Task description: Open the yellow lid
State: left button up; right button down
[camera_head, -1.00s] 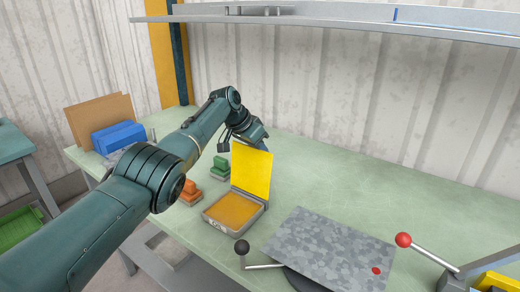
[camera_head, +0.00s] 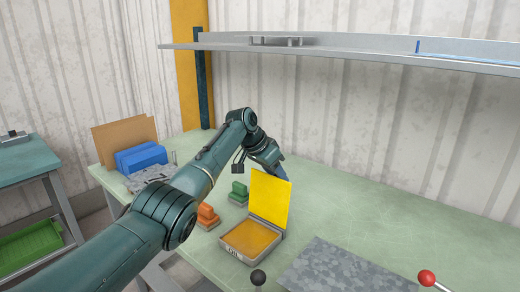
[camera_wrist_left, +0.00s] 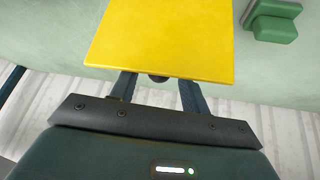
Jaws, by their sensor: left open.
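The yellow lid (camera_head: 270,196) stands upright, hinged at the back of an open box with an orange-yellow pad (camera_head: 250,238) inside. The box sits on the green workbench. My left gripper (camera_head: 277,170) is behind the lid, its fingertips hidden by the lid in the head view. In the left wrist view the lid (camera_wrist_left: 163,38) covers the ends of the fingers. The two fingers (camera_wrist_left: 158,90) are spread apart with a dark round piece between them. I cannot tell whether they touch the lid. My right gripper is not in view.
A green stamp (camera_head: 238,192) and an orange stamp (camera_head: 206,216) stand left of the box. A grey metal sheet (camera_head: 345,268), a black knob (camera_head: 258,278) and a red knob (camera_head: 426,278) are at the front right. A shelf (camera_head: 340,50) hangs above. The bench's back right is clear.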

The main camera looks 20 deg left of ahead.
pick_arm(q)
jog(key=b+v, duration=0.1)
jog(key=v, duration=0.9)
jog(key=shift+a+r+b, duration=0.15)
jog(key=shift+r+b, duration=0.15)
jog(key=shift+b, duration=0.05)
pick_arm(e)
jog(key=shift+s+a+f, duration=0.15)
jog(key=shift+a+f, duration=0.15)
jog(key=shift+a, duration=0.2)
pick_arm(q)
jog(key=shift+s+f, duration=0.1)
jog(key=shift+s, duration=0.15)
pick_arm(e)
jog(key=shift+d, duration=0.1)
